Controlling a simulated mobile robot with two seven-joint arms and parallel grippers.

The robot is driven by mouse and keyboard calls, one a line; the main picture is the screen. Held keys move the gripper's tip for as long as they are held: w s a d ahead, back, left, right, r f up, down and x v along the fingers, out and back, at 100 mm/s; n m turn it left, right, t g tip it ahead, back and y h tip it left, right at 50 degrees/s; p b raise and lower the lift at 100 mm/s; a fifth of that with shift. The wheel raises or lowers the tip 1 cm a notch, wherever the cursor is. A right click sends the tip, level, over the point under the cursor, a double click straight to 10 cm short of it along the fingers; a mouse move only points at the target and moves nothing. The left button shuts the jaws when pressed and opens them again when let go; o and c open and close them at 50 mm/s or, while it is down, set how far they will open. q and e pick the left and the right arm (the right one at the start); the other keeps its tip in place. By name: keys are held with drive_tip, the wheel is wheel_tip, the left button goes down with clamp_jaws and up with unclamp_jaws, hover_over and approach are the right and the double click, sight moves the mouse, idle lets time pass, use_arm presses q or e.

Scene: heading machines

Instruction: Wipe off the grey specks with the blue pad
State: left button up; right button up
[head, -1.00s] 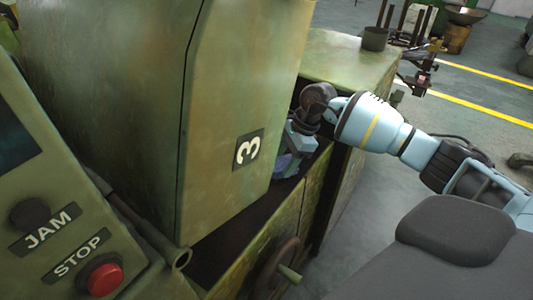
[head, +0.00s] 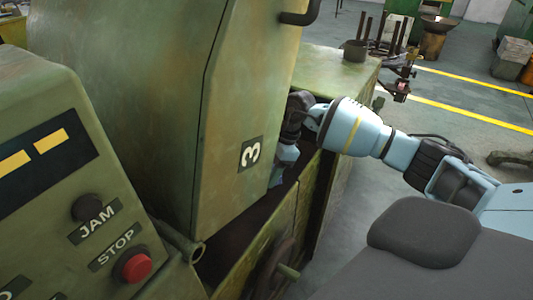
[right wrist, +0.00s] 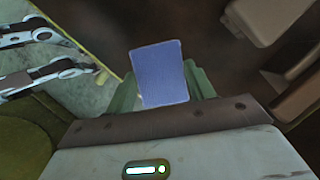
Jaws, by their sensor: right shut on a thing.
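My right gripper (head: 284,165) reaches into the opening of the green machine, behind the edge of the housing marked 3 (head: 222,120). The housing hides its fingertips in the head view. In the right wrist view its two green fingers are shut on the blue pad (right wrist: 160,73), a flat rectangle that stands out beyond them. The pad is hidden in the head view. I cannot make out any grey specks in either view. My left gripper is not in view.
The housing wall stands close on the left of my right gripper. A control panel with a JAM knob (head: 88,208) and a red STOP button (head: 136,265) is at the left. A handwheel (head: 275,268) sits below the opening. A small pot (head: 355,50) stands on the machine top.

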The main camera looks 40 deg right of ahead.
drive_tip(key=shift+r+p, duration=1.1)
drive_tip(key=shift+r, duration=1.35)
